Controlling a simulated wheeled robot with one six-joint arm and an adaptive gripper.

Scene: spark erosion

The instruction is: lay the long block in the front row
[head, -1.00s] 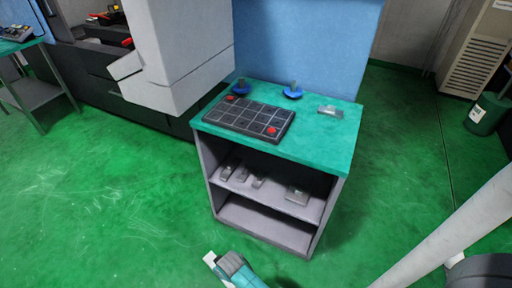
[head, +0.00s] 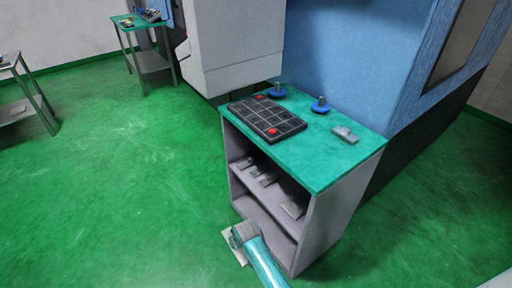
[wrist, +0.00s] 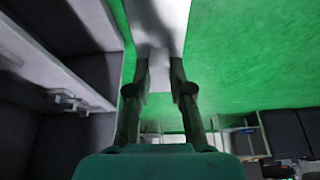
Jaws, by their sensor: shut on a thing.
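My gripper (head: 238,237) is low in front of the cabinet, below the level of its top. In the wrist view my gripper (wrist: 158,68) has its two fingers closed on a pale, long block (wrist: 158,25), which extends beyond the fingertips. The block shows in the head view as a pale piece (head: 233,246) at the gripper's end, partly hidden by the gripper. A dark tray (head: 285,122) divided into square cells lies on the teal cabinet top (head: 318,167). Two red round pieces show on it, one at the back (head: 258,97) and one at the front (head: 271,131).
Several grey blocks sit on the cabinet shelf (head: 268,180). A machine housing (head: 235,45) overhangs behind. Green floor at left is open.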

